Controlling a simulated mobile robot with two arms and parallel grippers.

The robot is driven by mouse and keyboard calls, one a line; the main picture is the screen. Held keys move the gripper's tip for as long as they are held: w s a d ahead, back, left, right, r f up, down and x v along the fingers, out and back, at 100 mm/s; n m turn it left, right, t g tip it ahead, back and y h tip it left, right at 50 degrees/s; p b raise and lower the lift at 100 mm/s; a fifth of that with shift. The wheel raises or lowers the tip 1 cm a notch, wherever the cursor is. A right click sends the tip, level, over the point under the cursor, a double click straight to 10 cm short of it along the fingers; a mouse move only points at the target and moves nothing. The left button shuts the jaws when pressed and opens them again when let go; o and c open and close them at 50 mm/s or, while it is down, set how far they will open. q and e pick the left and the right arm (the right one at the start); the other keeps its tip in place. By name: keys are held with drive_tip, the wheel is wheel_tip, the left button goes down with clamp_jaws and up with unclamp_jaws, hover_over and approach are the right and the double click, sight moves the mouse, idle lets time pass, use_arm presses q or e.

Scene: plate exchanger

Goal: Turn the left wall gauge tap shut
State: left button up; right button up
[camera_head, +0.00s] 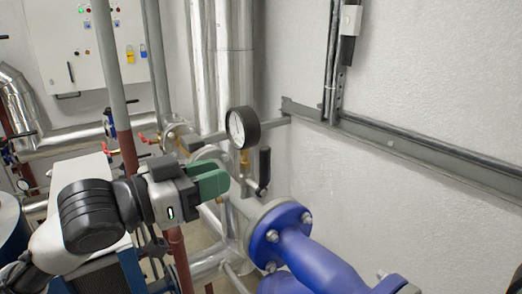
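A round wall gauge (242,128) with a white face and black rim stands on a brass stem at the middle of the head view. Below it to the right is a tap with a black handle (264,168), which hangs roughly upright. My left gripper (211,180), with green finger pads, is left of the handle and below the gauge, with a gap to the handle in the picture. The pads look close together, but I cannot tell whether they are shut. Nothing shows between them. My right gripper is not in view.
A blue flanged pipe (312,257) fills the lower middle right. A metal rail (430,149) runs along the white wall. Silver pipes (220,65) rise behind the gauge. A control cabinet (85,45) and red valve handles (145,138) are at the left.

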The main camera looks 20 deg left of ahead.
sight(260, 161)
use_arm(q)
drive_tip(key=p+x, duration=0.1)
drive_tip(key=x, duration=0.1)
drive_tip(key=p+x, duration=0.1)
drive_tip(key=x, duration=0.2)
drive_tip(key=p+x, duration=0.1)
drive_tip(key=x, duration=0.1)
drive_tip(key=shift+s+d+r+p, duration=0.1)
drive_tip(key=shift+d+r+p, duration=0.25)
drive_tip(key=shift+d, duration=0.2)
drive_tip(key=shift+w+d+f+p, duration=0.2)
drive_tip(key=shift+w+d+p, duration=0.2)
drive_tip(key=shift+w, duration=0.4)
drive_tip(key=shift+d, duration=0.15)
drive_tip(key=shift+s+d, duration=0.1)
drive_tip(key=shift+c, duration=1)
clamp_jaws()
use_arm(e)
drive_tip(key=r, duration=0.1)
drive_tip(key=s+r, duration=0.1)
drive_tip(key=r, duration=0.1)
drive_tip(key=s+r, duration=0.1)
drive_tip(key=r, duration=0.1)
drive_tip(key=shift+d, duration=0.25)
